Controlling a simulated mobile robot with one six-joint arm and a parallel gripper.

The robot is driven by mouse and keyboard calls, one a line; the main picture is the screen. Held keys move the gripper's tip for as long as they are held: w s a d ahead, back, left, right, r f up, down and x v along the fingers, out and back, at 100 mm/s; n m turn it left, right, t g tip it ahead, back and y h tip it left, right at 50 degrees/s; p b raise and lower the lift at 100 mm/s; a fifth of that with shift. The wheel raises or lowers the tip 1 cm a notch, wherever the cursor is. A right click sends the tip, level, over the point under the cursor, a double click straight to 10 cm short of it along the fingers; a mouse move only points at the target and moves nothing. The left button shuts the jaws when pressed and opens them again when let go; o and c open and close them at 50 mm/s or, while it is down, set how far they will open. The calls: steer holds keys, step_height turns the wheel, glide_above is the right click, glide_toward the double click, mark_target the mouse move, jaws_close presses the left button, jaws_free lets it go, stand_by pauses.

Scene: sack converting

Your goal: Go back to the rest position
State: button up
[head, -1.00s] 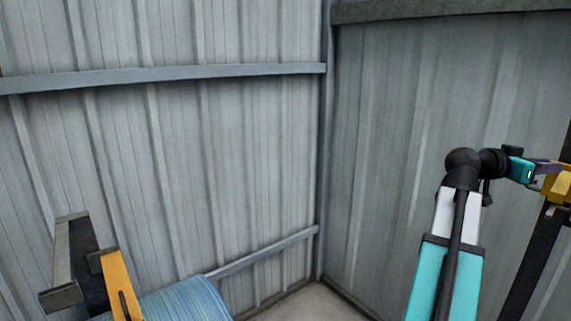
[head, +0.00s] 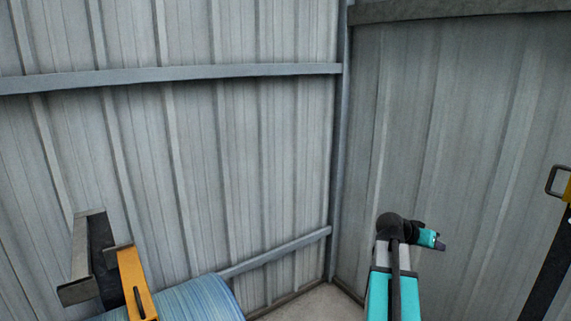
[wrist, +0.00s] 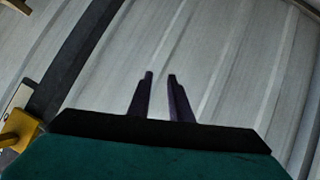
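My gripper (wrist: 160,76) shows in the wrist view with two dark fingers, a small gap between them and nothing held.
A yellow bracket with a dark handle (head: 557,181) stands on a black post (head: 540,285) at the far right, apart from my arm. A blue roll (head: 185,300) with a yellow arm (head: 136,282) is at lower left. Corrugated walls (head: 250,150) meet in a corner.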

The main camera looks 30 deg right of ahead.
steer(key=w+a+f+n+y, duration=0.1)
steer(key=w+a+f, duration=0.2)
steer(key=a+f, duration=0.25)
steer(key=w+a+f+n+t+y, duration=0.1)
steer(key=w+a+f+n, duration=0.1)
steer(key=a+f, duration=0.35)
steer(key=w+a+f+n+y, duration=0.1)
steer(key=w+a+f, duration=0.2)
steer(key=f, duration=0.5)
steer(key=a+f+n+y, duration=0.4)
steer(key=a+f, duration=1.2)
steer(key=a, duration=0.3)
steer(key=s+a+f+n+g+y, duration=0.1)
steer(key=s+a+f+n, duration=0.15)
steer(key=a+f, duration=0.45)
steer(key=s+a+f+n+g+y, duration=0.15)
steer(key=s+a+f, duration=0.25)
steer(key=a, duration=0.4)
steer(key=s+a+f+n+g+y, duration=0.1)
steer(key=s+a+f, duration=0.3)
steer(key=s+a, duration=0.3)
steer(key=s+a+f+n+g+y, duration=0.1)
steer(key=s+a+f, duration=0.2)
steer(key=s+a, duration=0.4)
steer(key=shift+s+a+f+n+g+p, duration=0.25)
steer(key=shift+s+f+n+g+p, duration=0.1)
steer(key=shift+s, duration=0.4)
steer(key=shift+d, duration=0.15)
